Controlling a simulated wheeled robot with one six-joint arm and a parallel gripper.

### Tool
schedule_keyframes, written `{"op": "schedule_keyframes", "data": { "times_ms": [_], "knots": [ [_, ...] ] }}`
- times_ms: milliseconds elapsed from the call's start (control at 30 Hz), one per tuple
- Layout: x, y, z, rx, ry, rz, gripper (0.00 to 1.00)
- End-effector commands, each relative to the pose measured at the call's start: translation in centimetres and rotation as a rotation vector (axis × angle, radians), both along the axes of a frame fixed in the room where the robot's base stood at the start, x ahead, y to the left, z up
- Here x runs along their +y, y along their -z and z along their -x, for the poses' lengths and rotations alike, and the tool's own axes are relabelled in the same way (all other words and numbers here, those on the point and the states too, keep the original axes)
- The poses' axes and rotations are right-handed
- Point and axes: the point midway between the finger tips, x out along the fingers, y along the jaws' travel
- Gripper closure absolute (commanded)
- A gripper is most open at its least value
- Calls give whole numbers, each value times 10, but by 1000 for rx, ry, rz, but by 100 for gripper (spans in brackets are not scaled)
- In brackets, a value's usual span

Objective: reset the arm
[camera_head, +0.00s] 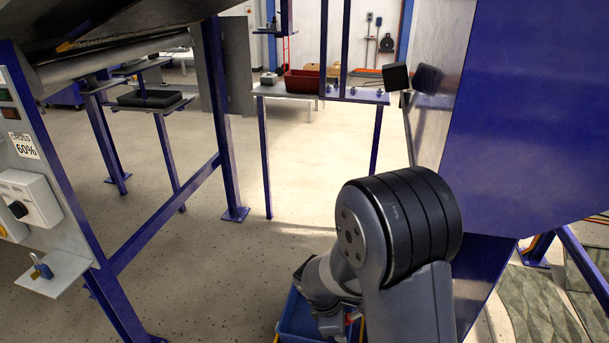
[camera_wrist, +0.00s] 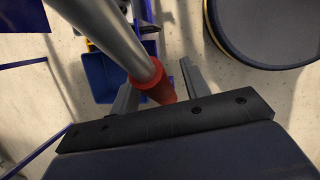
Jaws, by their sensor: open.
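My arm fills the lower right of the head view, and the gripper is hidden or out of sight there. In the wrist view my gripper (camera_wrist: 156,78) shows two grey fingers spread apart. A grey tube with a red end (camera_wrist: 157,88) reaches from the upper left to between the fingers. I cannot tell whether it touches them.
A blue bin (camera_head: 294,322) stands on the floor behind my arm; a blue bin also shows in the wrist view (camera_wrist: 98,75). A large blue panel (camera_head: 535,120) is close on the right. A control panel (camera_head: 30,150) and blue frame stand left. The middle floor is clear.

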Motion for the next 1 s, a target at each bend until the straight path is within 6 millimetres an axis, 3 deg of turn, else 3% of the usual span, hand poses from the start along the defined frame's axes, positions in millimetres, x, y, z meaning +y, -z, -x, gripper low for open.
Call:
{"op": "schedule_keyframes", "data": {
  "times_ms": [567,767,1000],
  "knots": [
    [0,-3,0,-1,0,4,56],
    [8,-21,0,-8,-1,-13,56],
    [22,-63,4,-9,-1,-14,56]
  ]
}}
